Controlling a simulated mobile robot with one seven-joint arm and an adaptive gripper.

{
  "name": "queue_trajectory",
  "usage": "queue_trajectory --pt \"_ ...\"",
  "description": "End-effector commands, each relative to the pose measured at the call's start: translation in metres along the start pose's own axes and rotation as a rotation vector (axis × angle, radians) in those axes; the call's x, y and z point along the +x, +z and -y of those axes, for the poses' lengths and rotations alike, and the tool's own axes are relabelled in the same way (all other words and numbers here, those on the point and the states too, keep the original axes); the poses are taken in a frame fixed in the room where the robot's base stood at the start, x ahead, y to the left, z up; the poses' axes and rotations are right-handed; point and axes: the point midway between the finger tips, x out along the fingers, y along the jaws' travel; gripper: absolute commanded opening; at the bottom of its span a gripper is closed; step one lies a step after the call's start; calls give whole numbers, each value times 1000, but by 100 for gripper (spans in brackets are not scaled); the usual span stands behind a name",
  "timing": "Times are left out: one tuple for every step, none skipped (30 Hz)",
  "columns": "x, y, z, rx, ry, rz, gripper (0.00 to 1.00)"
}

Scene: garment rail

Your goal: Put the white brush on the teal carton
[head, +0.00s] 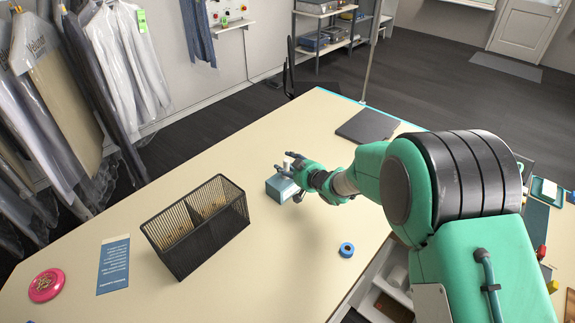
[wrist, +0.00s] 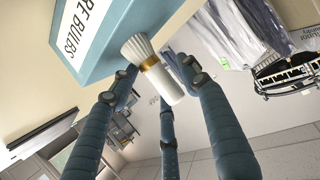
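The white brush (head: 288,162) is upright at the top of the teal carton (head: 281,189) on the table. In the wrist view the brush (wrist: 151,70) has its pale bristles toward the carton (wrist: 112,30), a gold band and a white handle pointing away. The bristles overlap the carton edge; contact is hard to confirm. My gripper (head: 303,172) is beside the carton, with its fingers around the brush. In the wrist view my gripper (wrist: 160,75) has two fingers spread on either side of the brush with gaps, and the third is partly hidden behind the handle.
A black mesh basket (head: 197,226) stands left of the carton. A blue tape roll (head: 346,249), a dark flat pad (head: 367,126), a blue printed card (head: 113,265) and a pink round dish (head: 46,285) lie on the table. Bagged garments hang at left. The front middle of the table is clear.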

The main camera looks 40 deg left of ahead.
Motion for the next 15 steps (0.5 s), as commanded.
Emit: queue_trajectory --pt "0 0 0 0 0 0 46" --pt "0 0 0 0 0 0 46" --pt "0 0 0 0 0 0 46" --pt "0 0 0 0 0 0 46" --pt "0 0 0 0 0 0 46" --pt "0 0 0 0 0 0 46" --pt "0 0 0 0 0 0 46" --pt "0 -1 0 0 0 0 46" --pt "-1 -2 0 0 0 0 46" --pt "-1 -3 0 0 0 0 46" --pt "-2 -4 0 0 0 0 46" --pt "-3 -3 0 0 0 0 46" --pt "-5 -3 0 0 0 0 46" --pt "-7 -3 0 0 0 0 46" --pt "-9 -3 0 0 0 0 46"
